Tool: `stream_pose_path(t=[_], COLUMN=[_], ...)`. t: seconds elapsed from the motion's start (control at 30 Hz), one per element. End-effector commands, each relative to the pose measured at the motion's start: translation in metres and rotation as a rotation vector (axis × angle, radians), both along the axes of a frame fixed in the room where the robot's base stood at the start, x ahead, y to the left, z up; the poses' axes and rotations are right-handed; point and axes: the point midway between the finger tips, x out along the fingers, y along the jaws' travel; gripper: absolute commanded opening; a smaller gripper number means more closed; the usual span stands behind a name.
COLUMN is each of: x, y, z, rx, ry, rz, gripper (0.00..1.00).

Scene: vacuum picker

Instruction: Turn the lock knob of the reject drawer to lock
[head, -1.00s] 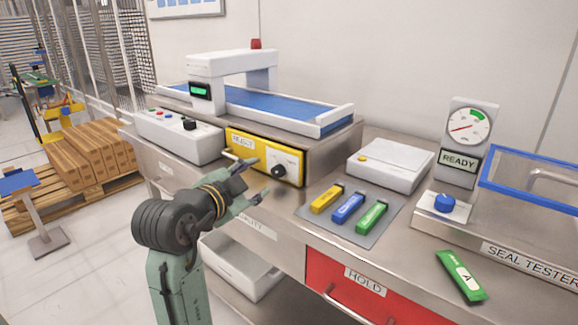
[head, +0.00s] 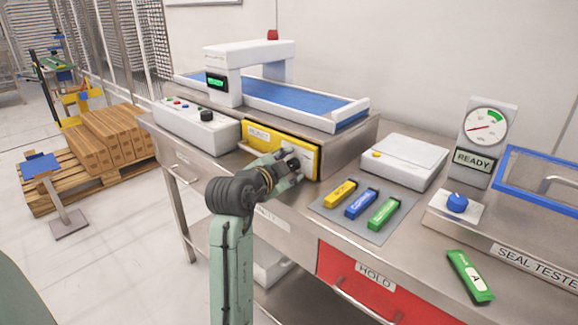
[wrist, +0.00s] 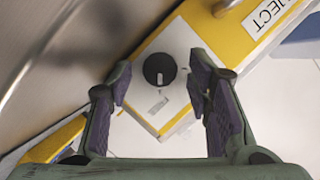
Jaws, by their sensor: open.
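The yellow reject drawer (head: 257,136) sits under the conveyor unit, with a white plate at its right end that bears the black lock knob (head: 293,163). In the wrist view the knob (wrist: 160,70) is round and black with a pale pointer mark, on the white plate (wrist: 180,40). My gripper (head: 290,166) is right in front of the plate in the head view and partly hides the knob. In the wrist view its two fingers (wrist: 163,92) are open, one on each side of the knob.
The drawer handle (wrist: 226,6) is at the top edge of the wrist view. A white control box (head: 195,125) stands left of the drawer. A grey mat (head: 345,214) with coloured packets and a white scale (head: 405,160) lie to the right.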

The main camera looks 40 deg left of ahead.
Motion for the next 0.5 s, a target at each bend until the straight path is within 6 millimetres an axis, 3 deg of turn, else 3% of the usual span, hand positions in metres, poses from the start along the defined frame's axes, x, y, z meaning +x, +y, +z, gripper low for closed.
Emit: stream_pose_path(t=[0.13,0.5], x=[-0.0001,-0.0003], y=[-0.0002,-0.0003], z=[-0.0001,0.0002], rx=[0.0,-0.001], ry=[0.0,0.0], rz=[0.0,0.0], gripper=[0.45,0.2])
